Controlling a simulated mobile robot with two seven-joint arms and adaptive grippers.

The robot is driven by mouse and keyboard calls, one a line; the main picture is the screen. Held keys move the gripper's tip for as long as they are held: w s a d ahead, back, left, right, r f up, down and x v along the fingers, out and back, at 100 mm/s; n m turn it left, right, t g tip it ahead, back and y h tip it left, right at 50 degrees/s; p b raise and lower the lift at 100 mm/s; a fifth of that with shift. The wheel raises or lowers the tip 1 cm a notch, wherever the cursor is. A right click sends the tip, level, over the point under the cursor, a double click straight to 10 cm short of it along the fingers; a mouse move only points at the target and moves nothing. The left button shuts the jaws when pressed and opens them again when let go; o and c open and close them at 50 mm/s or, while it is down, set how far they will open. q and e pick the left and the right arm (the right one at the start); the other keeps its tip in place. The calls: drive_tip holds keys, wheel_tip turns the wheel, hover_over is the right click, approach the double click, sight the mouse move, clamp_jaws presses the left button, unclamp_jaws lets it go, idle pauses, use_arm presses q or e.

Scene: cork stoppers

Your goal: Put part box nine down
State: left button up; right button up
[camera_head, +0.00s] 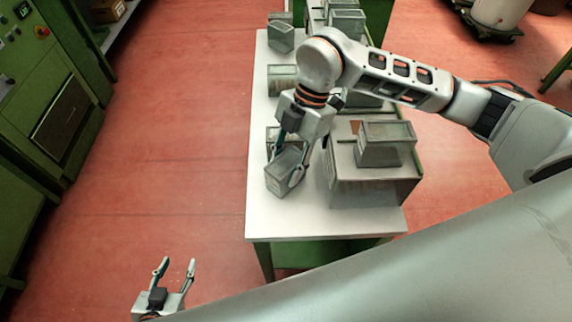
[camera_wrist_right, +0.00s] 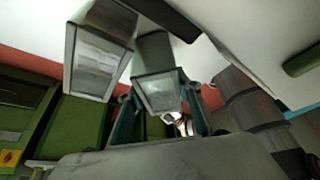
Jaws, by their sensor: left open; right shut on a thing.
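Part box nine (camera_head: 284,176), a small grey box with a paler front, is held in my right gripper (camera_head: 286,162) over the front left of the white table (camera_head: 285,222). The box is tilted. I cannot tell whether its underside touches the table. In the right wrist view the box (camera_wrist_right: 161,92) sits between the two dark teal fingers of the right gripper (camera_wrist_right: 162,108). My left gripper (camera_head: 175,270) is open and empty, low at the bottom left, away from the table.
Another grey box (camera_head: 273,137) stands just behind the held one, partly hidden. A larger grey case (camera_head: 372,191) with a small box (camera_head: 385,142) on top stands to the right. More boxes (camera_head: 281,36) line the table further back. The table's front strip is clear.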

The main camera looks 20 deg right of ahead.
drive_tip(key=shift+f, duration=0.1)
drive_tip(key=o, duration=1.1)
drive_tip(key=v, duration=1.2)
drive_tip(key=shift+d, duration=0.1)
drive_tip(key=shift+s, duration=0.1)
